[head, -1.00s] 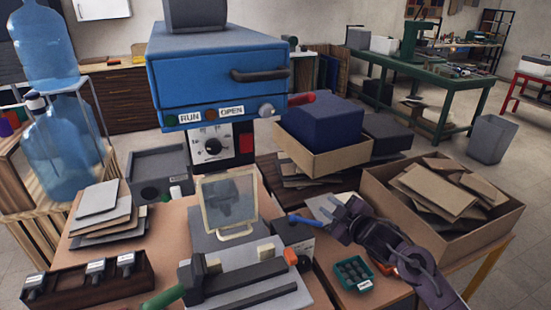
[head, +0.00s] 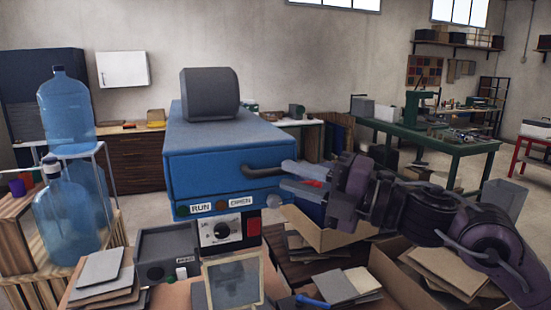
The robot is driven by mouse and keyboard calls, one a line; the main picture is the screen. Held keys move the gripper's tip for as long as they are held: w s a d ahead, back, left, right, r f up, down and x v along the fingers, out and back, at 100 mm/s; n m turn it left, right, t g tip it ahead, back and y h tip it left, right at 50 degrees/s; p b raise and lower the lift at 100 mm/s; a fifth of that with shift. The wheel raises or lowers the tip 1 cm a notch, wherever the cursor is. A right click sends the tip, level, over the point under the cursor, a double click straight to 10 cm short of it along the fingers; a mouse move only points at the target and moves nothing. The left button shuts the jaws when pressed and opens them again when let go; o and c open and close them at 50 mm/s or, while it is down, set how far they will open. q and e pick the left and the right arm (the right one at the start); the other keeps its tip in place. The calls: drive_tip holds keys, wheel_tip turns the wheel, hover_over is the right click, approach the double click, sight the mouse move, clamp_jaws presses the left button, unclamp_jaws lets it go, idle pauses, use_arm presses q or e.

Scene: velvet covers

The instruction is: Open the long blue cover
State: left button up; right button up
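The long blue cover (head: 225,140) is the wide, box-like lid of a machine with RUN and OPEN labels on its front. It looks shut. A dark bar handle (head: 262,173) sits on its front, toward the right. My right gripper (head: 283,178) is open at the right end of this handle, with one pale finger above the other. I cannot tell whether the fingers touch the handle. A red part (head: 312,183) of the machine shows between the fingers, partly hidden. My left gripper is not in view.
A grey rounded block (head: 210,95) sits on top of the cover. Blue water bottles (head: 66,108) stand at left. A grey box (head: 167,252) and a framed panel (head: 233,283) stand below the machine. Cardboard boxes (head: 405,285) lie under my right arm.

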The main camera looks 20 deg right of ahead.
sight(281, 173)
drive_tip(key=p+x, duration=0.2)
drive_tip(key=x, duration=0.2)
drive_tip(key=shift+a, duration=0.1)
drive_tip(key=shift+c, duration=0.4)
clamp_jaws()
